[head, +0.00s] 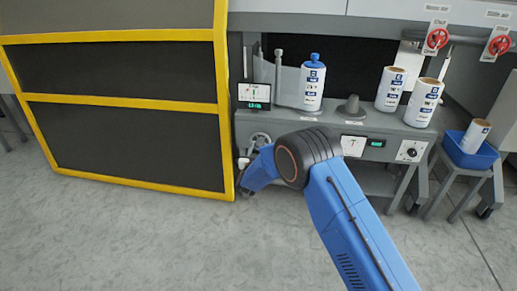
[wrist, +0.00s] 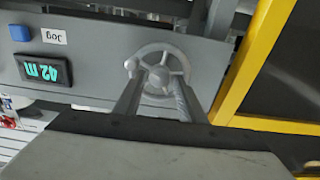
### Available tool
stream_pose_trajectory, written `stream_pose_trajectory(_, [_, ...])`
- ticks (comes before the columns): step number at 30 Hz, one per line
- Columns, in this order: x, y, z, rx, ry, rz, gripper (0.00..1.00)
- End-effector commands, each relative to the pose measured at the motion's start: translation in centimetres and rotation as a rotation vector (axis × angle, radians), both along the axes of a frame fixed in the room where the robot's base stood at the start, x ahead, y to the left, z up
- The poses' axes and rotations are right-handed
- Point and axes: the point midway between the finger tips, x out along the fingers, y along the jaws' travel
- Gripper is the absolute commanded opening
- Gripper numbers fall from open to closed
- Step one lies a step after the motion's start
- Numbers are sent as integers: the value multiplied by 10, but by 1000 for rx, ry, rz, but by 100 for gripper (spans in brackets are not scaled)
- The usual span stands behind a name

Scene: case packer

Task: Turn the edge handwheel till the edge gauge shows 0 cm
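The grey spoked handwheel (head: 259,139) is on the front of the grey machine, beside the yellow-framed guard. In the wrist view the handwheel (wrist: 177,62) lies just beyond my fingertips, with a rounded knob (wrist: 158,76) between the finger lines. My gripper (wrist: 157,92) is open, its two fingers apart and pointing at the wheel; I cannot tell whether they touch it. In the head view my arm mostly hides the gripper. A small screen (head: 254,94) with green figures stands above the wheel; its reading is too small to make out surely.
The yellow-framed dark guard (head: 222,125) stands close beside the wheel. The wrist view shows an upside-down display (wrist: 43,70) reading about 42 m and a blue button (wrist: 20,33) by a Jog label. Labelled rolls (head: 391,89) and a blue bin (head: 467,152) are at right. Floor in front is clear.

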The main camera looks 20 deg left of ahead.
Motion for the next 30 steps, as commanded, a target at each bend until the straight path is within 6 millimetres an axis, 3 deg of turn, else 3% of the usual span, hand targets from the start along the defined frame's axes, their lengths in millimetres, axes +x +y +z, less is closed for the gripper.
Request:
stream_pose_trajectory(13, [9, 2, 0, -1, 0, 0, 37])
stream_pose_trajectory(17, [9, 2, 0, -1, 0, 0, 6])
stream_pose_trajectory(30, [9, 2, 0, 69, 17, 0, 7])
